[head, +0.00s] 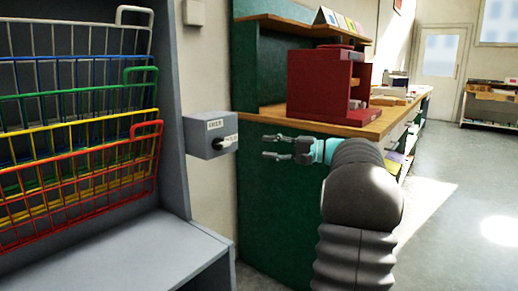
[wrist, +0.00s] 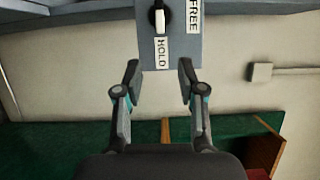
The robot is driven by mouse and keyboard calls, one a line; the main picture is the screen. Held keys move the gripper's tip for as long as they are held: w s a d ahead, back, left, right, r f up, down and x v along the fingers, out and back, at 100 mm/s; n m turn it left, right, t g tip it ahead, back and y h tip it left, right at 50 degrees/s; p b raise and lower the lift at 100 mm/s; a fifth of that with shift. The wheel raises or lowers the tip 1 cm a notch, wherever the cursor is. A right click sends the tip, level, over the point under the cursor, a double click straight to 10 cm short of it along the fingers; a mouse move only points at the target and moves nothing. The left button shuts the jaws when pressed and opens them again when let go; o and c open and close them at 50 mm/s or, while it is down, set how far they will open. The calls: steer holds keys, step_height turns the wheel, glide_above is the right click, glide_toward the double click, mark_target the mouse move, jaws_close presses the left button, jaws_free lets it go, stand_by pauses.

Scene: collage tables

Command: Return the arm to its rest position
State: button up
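My gripper (head: 266,147) is open, with its two fingers apart and nothing between them. In the head view my arm reaches in from the lower right, and the fingertips point left toward a grey switch box (head: 203,138). A gap shows between the fingertips and the box's lever (head: 227,142). In the wrist view my gripper (wrist: 160,82) is also open and empty. The box (wrist: 178,58) is ahead of it, with labels HOLD and FREE. The lever's white handle (wrist: 159,21) lies in line with the HOLD label.
A grey rack (head: 172,100) with several coloured wire baskets (head: 80,150) stands at left, above a grey ledge (head: 150,255). Behind my gripper is a green cabinet (head: 275,215) with a wooden top bearing a red machine (head: 318,85). Open floor (head: 470,200) lies at right.

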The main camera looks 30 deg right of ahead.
step_height(320, 180, down, 12)
steer(key=s+m+g+h, duration=0.1)
steer(key=m+g+h, duration=0.1)
steer(key=m+h, duration=0.1)
steer(key=s+a+f+g+h, duration=0.3)
steer(key=s+a+f+g, duration=0.1)
steer(key=s+a+f, duration=0.25)
steer(key=s+a+f+n+g+h, duration=0.1)
steer(key=s+a+n+h, duration=0.5)
steer(key=s+a+n, duration=0.6)
steer(key=s+a, duration=1)
steer(key=a, duration=0.2)
steer(key=shift+s+n+g, duration=0.35)
steer(key=shift+n+g, duration=0.05)
